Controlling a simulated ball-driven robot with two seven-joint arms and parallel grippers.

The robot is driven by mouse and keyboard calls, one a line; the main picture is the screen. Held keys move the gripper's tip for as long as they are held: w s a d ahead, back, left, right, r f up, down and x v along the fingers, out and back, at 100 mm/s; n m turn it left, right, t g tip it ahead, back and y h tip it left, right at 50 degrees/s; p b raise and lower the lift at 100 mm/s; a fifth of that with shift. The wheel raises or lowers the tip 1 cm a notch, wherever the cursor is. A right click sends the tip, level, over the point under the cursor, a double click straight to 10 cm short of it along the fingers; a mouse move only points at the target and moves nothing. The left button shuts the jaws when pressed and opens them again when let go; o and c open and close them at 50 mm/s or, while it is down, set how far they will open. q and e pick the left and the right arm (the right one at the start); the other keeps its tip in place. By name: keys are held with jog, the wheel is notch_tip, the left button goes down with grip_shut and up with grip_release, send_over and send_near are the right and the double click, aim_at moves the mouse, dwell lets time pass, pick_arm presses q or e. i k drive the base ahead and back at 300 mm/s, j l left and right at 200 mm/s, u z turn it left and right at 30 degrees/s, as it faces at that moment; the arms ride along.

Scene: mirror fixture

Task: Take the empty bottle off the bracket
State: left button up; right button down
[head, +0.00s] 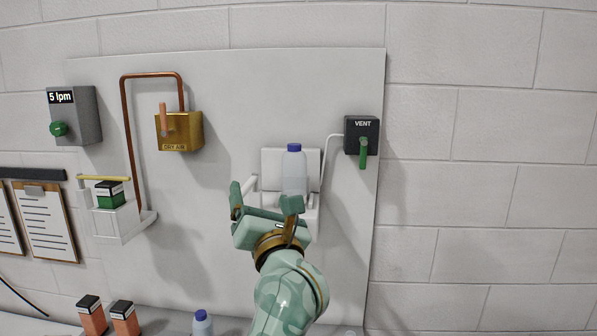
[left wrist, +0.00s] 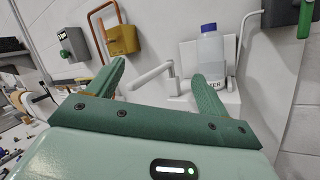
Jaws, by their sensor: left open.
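A translucent whitish bottle with a blue cap (head: 294,170) stands upright on a white bracket (head: 272,160) on the wall panel. The bottle also shows in the left wrist view (left wrist: 210,48), right of centre, with a partly hidden dark-lettered label low on it. My left gripper (head: 265,200) is open and empty, in front of the bracket. Its right finger overlaps the lower part of the bottle in the head view; I cannot tell whether they touch. Its left finger is well to the left of the bottle. The left wrist view shows both fingers (left wrist: 160,80) spread, with a white arm of the bracket between them.
A black VENT box (head: 362,136) with a green handle is right of the bracket. A brass DRY AIR valve (head: 179,131) and copper pipe are left. A white holder (head: 118,226) carries a green box. Another blue-capped bottle (head: 202,324) and two orange boxes stand below.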

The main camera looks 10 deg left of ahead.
aim_at(294, 159)
jog(key=i+l, duration=0.2)
jog(key=i, duration=0.2)
jog(key=i+l+u, duration=0.1)
jog(key=i, duration=0.3)
jog(key=l, duration=0.1)
